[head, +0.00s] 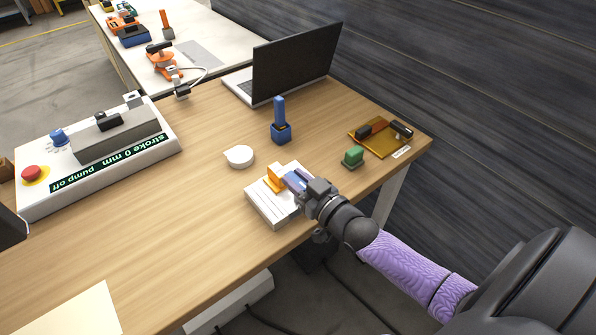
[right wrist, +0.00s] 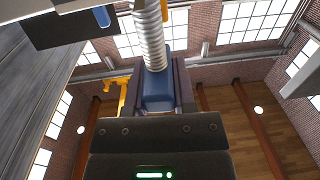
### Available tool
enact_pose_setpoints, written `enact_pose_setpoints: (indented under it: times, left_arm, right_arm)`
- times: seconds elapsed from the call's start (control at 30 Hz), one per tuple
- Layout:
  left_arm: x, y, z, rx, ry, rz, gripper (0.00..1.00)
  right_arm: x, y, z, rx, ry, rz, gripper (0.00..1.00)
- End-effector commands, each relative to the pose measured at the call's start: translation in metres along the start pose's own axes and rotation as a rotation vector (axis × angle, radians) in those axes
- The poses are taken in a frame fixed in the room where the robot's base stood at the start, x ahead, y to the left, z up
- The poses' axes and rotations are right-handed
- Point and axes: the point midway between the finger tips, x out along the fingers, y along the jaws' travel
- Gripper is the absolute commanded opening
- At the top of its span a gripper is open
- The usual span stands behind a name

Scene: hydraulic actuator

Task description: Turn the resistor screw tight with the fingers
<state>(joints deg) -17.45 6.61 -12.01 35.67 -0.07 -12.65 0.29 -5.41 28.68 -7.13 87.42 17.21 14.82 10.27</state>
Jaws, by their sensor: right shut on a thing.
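My right gripper (head: 296,183) is low over a white block (head: 270,212) near the table's front edge, beside an upright orange part (head: 274,176) on it. In the right wrist view, the gripper (right wrist: 160,82) is shut, with a blue piece between its dark fingers. A silver ribbed shaft, which looks like the resistor screw (right wrist: 150,35), runs out from the fingertips. The gripper hides the screw in the head view, so how deep it sits cannot be told. My left gripper does not show clearly.
A white round piece (head: 239,156), a blue upright tool in a stand (head: 280,125), a green block (head: 353,156) and an amber board (head: 380,138) stand around the gripper. A laptop (head: 293,68) is behind. The pump box (head: 100,150) is at left.

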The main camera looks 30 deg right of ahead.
Motion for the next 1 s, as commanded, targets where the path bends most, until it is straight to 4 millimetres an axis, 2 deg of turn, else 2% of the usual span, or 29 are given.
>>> enact_pose_setpoints:
  times: [0.07,0.37,0.4,0.53,0.83,0.93,1.0]
  left_arm:
    - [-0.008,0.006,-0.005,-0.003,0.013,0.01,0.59]
    - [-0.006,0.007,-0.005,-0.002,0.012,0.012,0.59]
    - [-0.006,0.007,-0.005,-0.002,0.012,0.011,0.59]
    - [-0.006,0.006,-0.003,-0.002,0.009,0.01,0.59]
    - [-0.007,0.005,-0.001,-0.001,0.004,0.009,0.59]
    - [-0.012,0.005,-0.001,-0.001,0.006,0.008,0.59]
    - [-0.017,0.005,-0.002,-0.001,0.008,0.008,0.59]
  right_arm:
    - [0.0,0.0,-0.003,0.003,0.001,0.029,0.0]
    - [0.0,0.0,0.0,-0.002,0.001,0.039,0.0]
    - [0.0,0.0,0.0,-0.002,0.001,0.038,0.39]
    - [0.0,0.0,0.0,-0.001,0.0,0.038,0.66]
    - [-0.002,0.0,0.0,-0.001,-0.001,0.038,0.68]
    - [-0.013,-0.001,0.0,0.0,-0.004,0.038,0.68]
    - [-0.028,-0.001,-0.002,-0.001,-0.004,0.038,0.68]
